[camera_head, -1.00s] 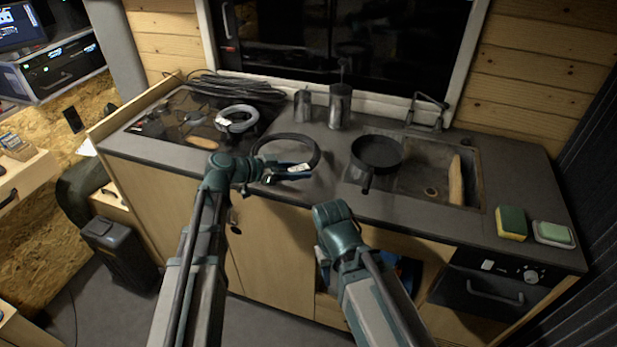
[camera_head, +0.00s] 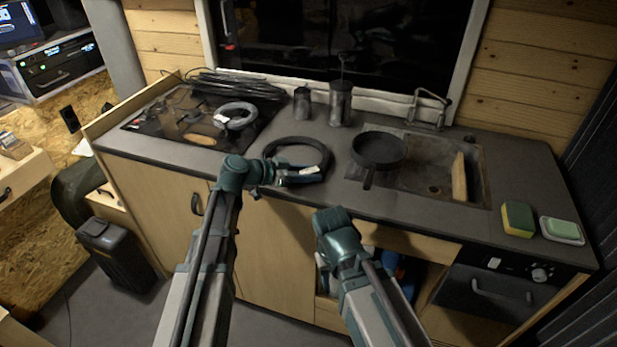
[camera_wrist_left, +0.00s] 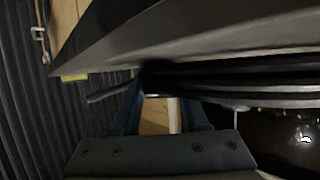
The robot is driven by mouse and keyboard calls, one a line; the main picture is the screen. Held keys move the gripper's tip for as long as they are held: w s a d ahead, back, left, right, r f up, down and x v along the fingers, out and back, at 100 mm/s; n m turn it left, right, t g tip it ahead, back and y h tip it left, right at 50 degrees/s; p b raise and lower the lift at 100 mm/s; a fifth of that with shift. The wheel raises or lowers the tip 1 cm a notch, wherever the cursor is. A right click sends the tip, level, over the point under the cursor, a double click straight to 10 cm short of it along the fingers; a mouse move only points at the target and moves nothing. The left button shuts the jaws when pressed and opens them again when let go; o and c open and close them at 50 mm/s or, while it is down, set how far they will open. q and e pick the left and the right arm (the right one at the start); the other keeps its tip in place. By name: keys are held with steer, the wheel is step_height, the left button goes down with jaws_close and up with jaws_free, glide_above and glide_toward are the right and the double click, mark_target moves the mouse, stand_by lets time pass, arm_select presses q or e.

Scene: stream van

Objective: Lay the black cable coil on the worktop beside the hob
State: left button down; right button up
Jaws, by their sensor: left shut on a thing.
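The black cable coil (camera_head: 297,139) is a dark ring with a white tag, over the worktop (camera_head: 345,198) between the hob and the pan. My left gripper (camera_head: 306,176) is shut on the coil's near side, by the tag. In the left wrist view the coil's dark strands (camera_wrist_left: 240,87) run right from between the fingers, close to the worktop (camera_wrist_left: 190,45). I cannot tell whether the coil touches the worktop. The hob (camera_head: 165,122) is at the left. My right arm shows at lower centre, but its gripper is not visible.
A grey coil (camera_head: 252,117) lies on the hob, with a black cable bundle (camera_head: 235,84) behind. Two dark canisters (camera_head: 341,104) stand near the window. A sponge (camera_head: 517,219) is at far right.

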arm_select(q)
steer(key=shift+c, duration=2.1)
jaws_free()
steer(key=shift+a+r, duration=0.15)
steer(key=shift+r, duration=0.05)
steer(key=p+v, duration=0.4)
steer(key=v, duration=0.6)
steer(key=shift+s+r, duration=0.1)
steer(key=shift+p+v, duration=0.3)
steer(key=shift+v, duration=0.45)
steer(key=shift+a, duration=0.15)
